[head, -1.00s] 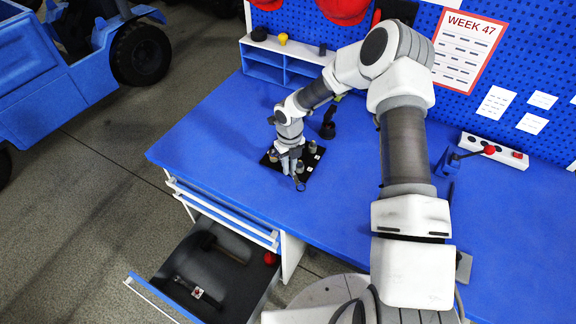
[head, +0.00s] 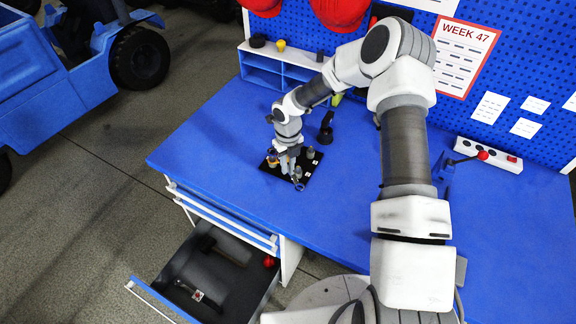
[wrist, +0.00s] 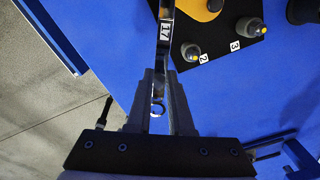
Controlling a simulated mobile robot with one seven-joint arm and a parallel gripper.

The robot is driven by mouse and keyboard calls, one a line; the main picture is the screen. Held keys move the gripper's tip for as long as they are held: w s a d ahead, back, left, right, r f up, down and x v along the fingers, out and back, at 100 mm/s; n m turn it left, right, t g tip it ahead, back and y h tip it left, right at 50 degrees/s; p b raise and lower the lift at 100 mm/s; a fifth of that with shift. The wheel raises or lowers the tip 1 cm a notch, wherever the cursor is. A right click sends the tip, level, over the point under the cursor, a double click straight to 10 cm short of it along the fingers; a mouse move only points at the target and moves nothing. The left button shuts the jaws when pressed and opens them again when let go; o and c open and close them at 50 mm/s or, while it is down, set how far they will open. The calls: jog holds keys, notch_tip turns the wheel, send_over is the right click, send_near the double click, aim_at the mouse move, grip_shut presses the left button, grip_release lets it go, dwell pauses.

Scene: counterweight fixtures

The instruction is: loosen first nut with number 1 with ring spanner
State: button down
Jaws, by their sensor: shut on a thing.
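My gripper (head: 288,160) is over the left part of the black plate (head: 300,178) on the blue bench. In the wrist view my gripper (wrist: 160,95) is shut on a metal spanner marked 17 (wrist: 166,30). One ring end shows between the fingers; the shaft runs out of the top of the picture, so its far end is hidden. An orange-yellow piece (wrist: 199,8) is at the top edge. Label 1 and its nut cannot be made out, nor whether the spanner touches it.
A black upright tool (head: 326,128) stands just behind the plate. A white-topped shelf (head: 300,62) is at the back. An open drawer (head: 232,272) juts out at the front left. A power strip (head: 487,154) is at the right. The bench left of the plate is clear.

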jog(key=shift+r, duration=0.35)
jog(key=shift+r, duration=0.1)
jog(key=shift+r+p, duration=1.2)
jog(key=shift+r, duration=0.25)
dwell(1.0)
